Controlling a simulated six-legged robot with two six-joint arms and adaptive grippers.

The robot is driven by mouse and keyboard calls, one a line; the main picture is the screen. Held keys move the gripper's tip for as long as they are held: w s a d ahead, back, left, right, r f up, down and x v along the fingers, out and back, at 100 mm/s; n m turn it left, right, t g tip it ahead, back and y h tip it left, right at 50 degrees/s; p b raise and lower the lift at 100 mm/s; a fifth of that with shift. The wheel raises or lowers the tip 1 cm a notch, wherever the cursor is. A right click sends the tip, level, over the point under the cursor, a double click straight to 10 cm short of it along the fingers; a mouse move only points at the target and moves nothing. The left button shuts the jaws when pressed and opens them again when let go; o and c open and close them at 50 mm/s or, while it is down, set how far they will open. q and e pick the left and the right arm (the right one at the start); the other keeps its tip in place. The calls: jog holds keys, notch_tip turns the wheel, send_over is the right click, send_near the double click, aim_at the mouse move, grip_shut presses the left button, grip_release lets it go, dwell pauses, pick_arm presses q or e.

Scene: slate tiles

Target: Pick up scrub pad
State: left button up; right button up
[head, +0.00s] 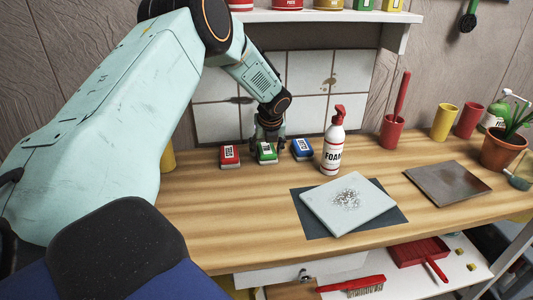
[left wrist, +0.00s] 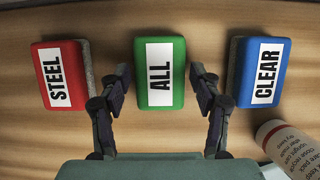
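Three scrub pads lie in a row on the wooden counter: a red one marked STEEL (head: 230,156), a green one marked ALL (head: 267,153) and a blue one marked CLEAR (head: 302,149). In the left wrist view the red pad (left wrist: 62,75) is left, the green pad (left wrist: 160,72) central and the blue pad (left wrist: 259,72) right. My left gripper (head: 267,143) is over the green pad. Its open fingers (left wrist: 160,80) stand on either side of that pad, with small gaps showing. My right gripper is not in view.
A white FOAM bottle (head: 333,147) stands right of the blue pad. A pale tile (head: 325,205) with a speckled patch lies on a dark mat (head: 312,225). A dark plate (head: 447,183), red cup (head: 391,132) and plant pot (head: 502,150) are farther right. A shelf (head: 320,16) hangs above.

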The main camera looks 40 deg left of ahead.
aim_at(267, 149)
pick_arm(q)
jog(key=shift+d, duration=0.1)
jog(key=c, duration=0.6)
jog(key=shift+s, duration=0.1)
jog(key=shift+c, duration=0.8)
jog(key=shift+r, duration=0.1)
notch_tip(267, 149, up, 10)
jog(key=p, duration=0.2)
jog(key=shift+f, duration=0.25)
jog(key=shift+r, duration=0.1)
